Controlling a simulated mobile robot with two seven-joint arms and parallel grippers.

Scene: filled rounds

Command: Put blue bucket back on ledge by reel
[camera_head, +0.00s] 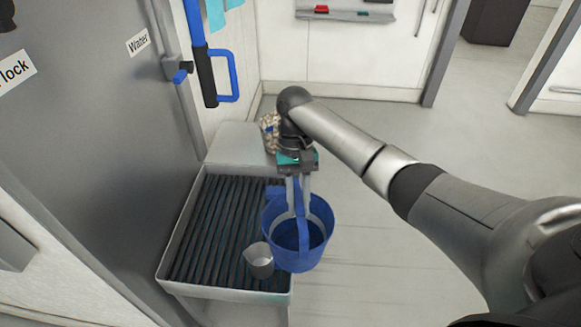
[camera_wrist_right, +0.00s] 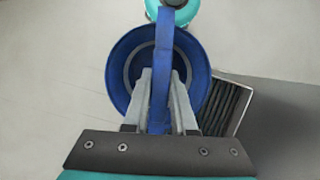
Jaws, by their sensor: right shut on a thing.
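My right gripper (camera_head: 299,208) is shut on the handle of the blue bucket (camera_head: 312,257). The bucket hangs upright and looks empty, overlapping the right edge of the ribbed tray in the head view. In the right wrist view the bucket (camera_wrist_right: 122,92) is seen from above, its handle strap running between the fingers (camera_wrist_right: 160,85). A plain grey ledge (camera_head: 232,143) lies at the tray's far end. A beige, speckled round thing (camera_head: 267,127), perhaps the reel, stands at its right side, partly hidden by my wrist. My left gripper is not in view.
The tray (camera_head: 172,258) has a dark ribbed bottom; a small grey jug (camera_head: 259,262) is at its near right, close to the bucket. Open floor (camera_head: 390,285) lies right.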

